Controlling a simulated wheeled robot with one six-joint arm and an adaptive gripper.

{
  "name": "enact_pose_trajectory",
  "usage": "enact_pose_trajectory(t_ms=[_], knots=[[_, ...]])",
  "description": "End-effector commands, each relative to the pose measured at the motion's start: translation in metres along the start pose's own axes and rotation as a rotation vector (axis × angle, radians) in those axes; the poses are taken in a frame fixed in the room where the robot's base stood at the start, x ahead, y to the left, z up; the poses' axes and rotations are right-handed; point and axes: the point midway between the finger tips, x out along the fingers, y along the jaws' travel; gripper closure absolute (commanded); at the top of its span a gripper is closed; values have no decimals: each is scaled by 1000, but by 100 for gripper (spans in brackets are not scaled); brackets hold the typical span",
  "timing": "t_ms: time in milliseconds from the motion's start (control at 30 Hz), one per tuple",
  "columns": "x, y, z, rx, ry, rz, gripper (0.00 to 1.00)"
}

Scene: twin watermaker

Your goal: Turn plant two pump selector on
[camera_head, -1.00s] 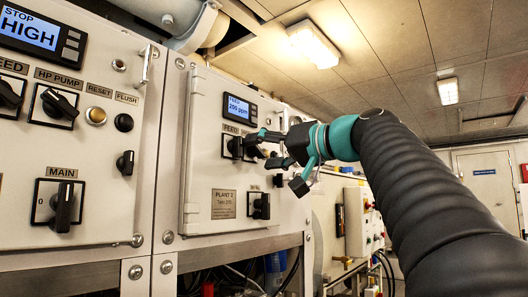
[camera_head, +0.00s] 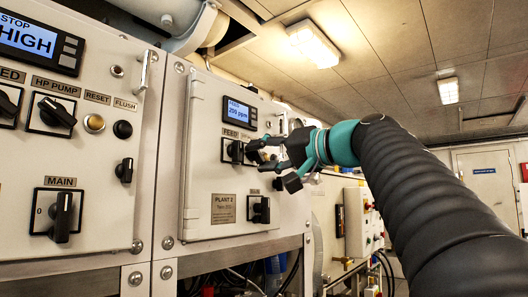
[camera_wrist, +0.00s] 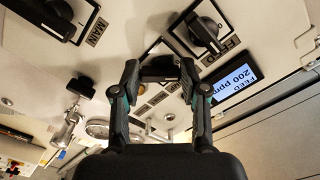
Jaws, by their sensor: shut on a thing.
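The plant two panel (camera_head: 205,185) is the white cabinet door right of the first panel, with a "PLANT 2" plate. Its pump selector, a black rotary knob (camera_wrist: 158,70), sits beside the feed selector (camera_wrist: 205,36) in the wrist view. My gripper (camera_wrist: 160,66) has one finger on each side of this knob and is shut on it. In the head view my gripper (camera_head: 258,153) reaches the panel from the right and largely hides the pump selector. The feed selector (camera_head: 235,152) shows just left of the fingers. The knob's exact angle is hard to read.
A display (camera_head: 239,112) reading "FEED 200 ppm" is above the selectors. Plant two's main selector (camera_head: 261,210) is close below my gripper. The first panel (camera_head: 95,185) at left carries similar knobs and buttons. Open floor space lies toward the door (camera_head: 488,180).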

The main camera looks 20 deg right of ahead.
Motion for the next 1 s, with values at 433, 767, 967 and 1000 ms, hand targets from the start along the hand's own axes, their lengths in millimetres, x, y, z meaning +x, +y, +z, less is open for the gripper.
enact_pose_trajectory(t_ms=[433,767,967,1000], knots=[[0,-4,-1,419,-1,0,91],[0,-4,0,664,0,1,91],[0,-4,1,752,0,0,91],[0,-4,1,764,0,0,91]])
